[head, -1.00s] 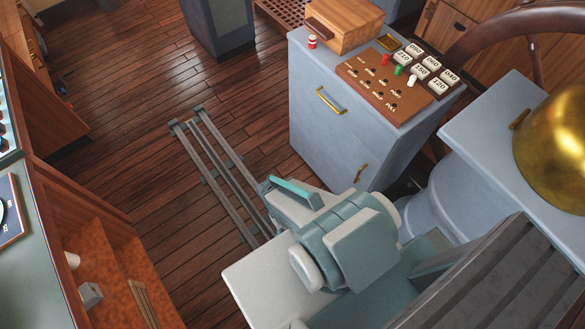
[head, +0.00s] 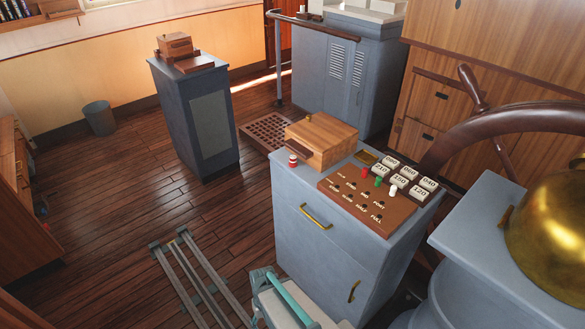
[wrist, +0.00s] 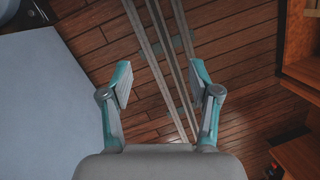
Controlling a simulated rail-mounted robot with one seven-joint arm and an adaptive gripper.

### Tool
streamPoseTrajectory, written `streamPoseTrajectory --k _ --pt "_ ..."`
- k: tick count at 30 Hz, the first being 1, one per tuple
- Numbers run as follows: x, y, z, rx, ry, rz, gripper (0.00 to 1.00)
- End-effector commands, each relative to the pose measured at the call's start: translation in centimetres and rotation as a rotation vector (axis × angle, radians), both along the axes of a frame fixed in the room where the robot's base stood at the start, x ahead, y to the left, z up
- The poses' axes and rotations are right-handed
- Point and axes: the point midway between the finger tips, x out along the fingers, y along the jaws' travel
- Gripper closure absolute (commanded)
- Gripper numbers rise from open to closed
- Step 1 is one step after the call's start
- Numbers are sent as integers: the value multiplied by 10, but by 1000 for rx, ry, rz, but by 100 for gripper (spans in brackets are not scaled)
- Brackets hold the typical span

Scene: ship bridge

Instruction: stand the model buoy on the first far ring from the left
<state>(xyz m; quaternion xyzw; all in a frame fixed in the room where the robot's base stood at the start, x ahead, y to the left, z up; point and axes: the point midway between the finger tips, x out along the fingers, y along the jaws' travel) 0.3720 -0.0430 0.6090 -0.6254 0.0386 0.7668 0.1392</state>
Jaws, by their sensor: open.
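A small red-and-white banded object (head: 292,160), which looks like the model buoy, stands upright on the grey cabinet (head: 318,262), at its far left corner beside a wooden box. I cannot make out any rings for certain in these views. My gripper (wrist: 162,84) is open and empty in the wrist view, its two teal fingers apart above the plank floor. It is away from the banded object, which is not visible in the wrist view. Part of my arm shows at the bottom of the head view.
The wooden box (head: 322,140) and a brown labelled panel (head: 367,200) with red, green and white pegs and number blocks fill the cabinet top. A brass dome (head: 550,235) and dark wheel (head: 500,125) stand right. A dark pedestal (head: 196,115) stands behind on open floor.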

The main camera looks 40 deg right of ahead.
Motion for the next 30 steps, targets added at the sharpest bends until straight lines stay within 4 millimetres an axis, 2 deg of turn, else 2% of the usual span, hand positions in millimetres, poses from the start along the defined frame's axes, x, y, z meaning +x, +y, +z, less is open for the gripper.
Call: streamPoseTrajectory --k 1,5,6,8,9,11,12,14,15,18,21,25,30 --pt "32 -11 2 7 -102 -38 38" --pt "110 -44 30 7 -384 -117 38" --pt "134 -57 43 -4 -478 -140 38" --pt "169 -80 67 -28 -624 -173 38" --pt "191 -97 85 -53 -723 -197 38" --pt "220 -126 117 -105 -875 -233 38" --pt "237 -147 141 -152 -978 -258 38" --pt "256 -180 179 -235 -1124 -299 38" --pt "264 -201 204 -297 -1210 -326 38" --pt "272 -246 260 -464 -1379 -393 38" --pt "267 -276 297 -625 -1473 -445 38" --pt "253 -300 315 -794 -1504 -486 38" --pt "244 -315 326 -924 -1499 -471 38"
